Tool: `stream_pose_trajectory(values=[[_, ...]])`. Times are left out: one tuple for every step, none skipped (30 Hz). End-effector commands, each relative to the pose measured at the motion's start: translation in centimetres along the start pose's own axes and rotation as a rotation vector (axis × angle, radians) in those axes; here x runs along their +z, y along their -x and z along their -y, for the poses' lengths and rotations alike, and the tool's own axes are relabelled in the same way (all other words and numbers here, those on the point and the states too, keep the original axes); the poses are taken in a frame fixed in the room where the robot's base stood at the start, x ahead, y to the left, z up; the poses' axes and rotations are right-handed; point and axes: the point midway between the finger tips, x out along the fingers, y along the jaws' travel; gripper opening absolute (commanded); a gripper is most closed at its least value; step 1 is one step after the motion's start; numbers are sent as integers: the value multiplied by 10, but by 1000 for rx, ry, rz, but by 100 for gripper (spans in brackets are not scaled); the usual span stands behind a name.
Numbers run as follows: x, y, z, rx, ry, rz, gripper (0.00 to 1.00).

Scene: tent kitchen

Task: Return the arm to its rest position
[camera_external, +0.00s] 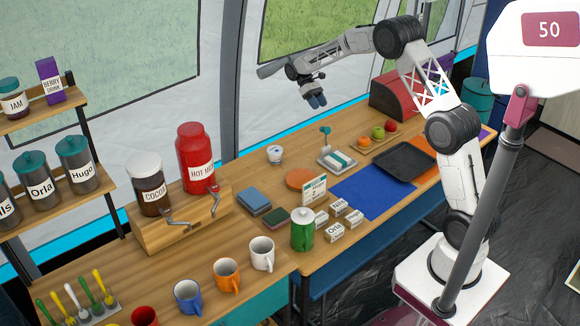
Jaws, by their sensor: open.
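My gripper (316,101) hangs in the air above the far part of the wooden counter (262,178), with its fingers pointing down. It is empty and well clear of everything below. The gap between its fingers is small in this view. My arm reaches from its white base at the lower right, up and over to the left. A small white cup (275,154) stands on the counter below and left of the gripper.
Below the arm are a black tray (404,161), a blue mat (372,190) and a fruit board (366,146). A red box (396,95) stands at the back. A green canister (303,229), dispensers and several mugs stand nearer. The air around the gripper is free.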

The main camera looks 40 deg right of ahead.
Motion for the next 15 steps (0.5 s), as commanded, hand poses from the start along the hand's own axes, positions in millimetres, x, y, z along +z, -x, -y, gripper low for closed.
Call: stream_pose_trajectory(values=[[13, 1, 6, 7, -6, -18, 54], [19, 1, 9, 11, -10, -29, 54], [28, 1, 13, 17, -15, -44, 54], [34, 1, 16, 21, -19, -54, 54], [40, 1, 20, 25, -22, -65, 54], [48, 0, 23, 30, -27, -80, 54], [55, 0, 26, 34, -31, -91, 54], [61, -1, 29, 37, -35, -101, 54], [69, -1, 33, 43, -40, -117, 54], [75, -2, 36, 46, -44, -127, 54], [81, -3, 39, 50, -47, -137, 54], [89, -4, 43, 55, -52, -153, 54], [95, -6, 46, 58, -56, -162, 54], [101, -7, 49, 61, -59, -173, 54], [109, -9, 53, 66, -65, -188, 54]])
